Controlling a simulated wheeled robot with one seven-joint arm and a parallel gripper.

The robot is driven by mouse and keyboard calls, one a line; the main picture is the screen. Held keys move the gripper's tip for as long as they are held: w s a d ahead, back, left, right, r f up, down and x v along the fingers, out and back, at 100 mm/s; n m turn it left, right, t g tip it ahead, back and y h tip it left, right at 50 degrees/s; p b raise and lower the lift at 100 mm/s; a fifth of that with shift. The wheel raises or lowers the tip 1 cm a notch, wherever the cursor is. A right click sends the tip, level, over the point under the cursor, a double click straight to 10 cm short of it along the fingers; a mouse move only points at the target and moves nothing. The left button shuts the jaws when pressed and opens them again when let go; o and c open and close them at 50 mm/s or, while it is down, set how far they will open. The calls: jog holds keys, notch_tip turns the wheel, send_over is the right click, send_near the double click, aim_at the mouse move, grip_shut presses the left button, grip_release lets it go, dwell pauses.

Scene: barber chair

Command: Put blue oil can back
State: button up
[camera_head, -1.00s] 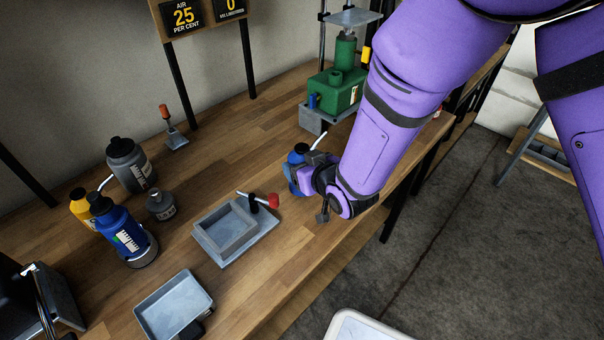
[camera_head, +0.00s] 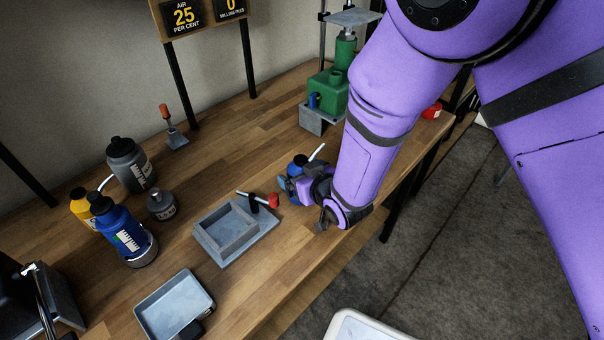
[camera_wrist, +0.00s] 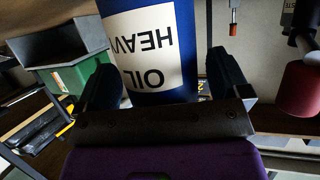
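The blue oil can (camera_head: 299,161) with a dark cap and pale spout is in my gripper (camera_head: 289,184), at the middle right of the bench. In the wrist view the can (camera_wrist: 184,60) stands between the two dark fingers of my gripper (camera_wrist: 163,80), its HEAVY OIL label upside down in that picture. The fingers flank the can and it moves with them. My gripper hides its lower part, so I cannot tell whether its base touches the bench. Another blue bottle (camera_head: 122,232) with a white label stands at the left on a round metal base.
A yellow can (camera_head: 80,207), a dark grey can (camera_head: 127,163) and a small grey pot (camera_head: 160,204) stand at the left. A grey tray (camera_head: 212,253) with a red-knobbed lever and a shallow tray (camera_head: 150,318) lie in front. A green press (camera_head: 325,95) stands behind the gripper.

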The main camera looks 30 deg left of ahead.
jog(key=shift+r, duration=0.1)
jog(key=shift+s+d+r, duration=0.15)
jog(key=shift+d, duration=0.05)
jog(key=v, duration=1.1)
jog(key=shift+s+d, duration=0.15)
jog(key=shift+d, duration=0.05)
jog(key=shift+r, duration=0.1)
jog(key=w+d+r+m+t+h, duration=0.1)
jog(key=w+d+r+m+h, duration=0.2)
jog(key=w+d+r, duration=0.6)
jog(key=d+r+m+h, duration=0.2)
jog(key=d+r+h, duration=0.1)
jog(key=d+r, duration=0.55)
jog(key=d+r+m+h, duration=0.2)
jog(key=d+r, duration=0.4)
jog(key=d, duration=0.6)
jog(key=s+d+r+m+g+h, duration=0.1)
jog(key=s+d+r+m+h, duration=0.1)
jog(key=s+d, duration=0.6)
jog(key=s+d+r+m+g+h, duration=0.1)
jog(key=s+d+r+m, duration=0.1)
jog(key=s+d+r, duration=0.3)
jog(key=s+d, duration=0.3)
jog(key=s, duration=0.1)
jog(key=shift+s+m+g+h, duration=0.3)
jog(key=shift+m+h, duration=0.1)
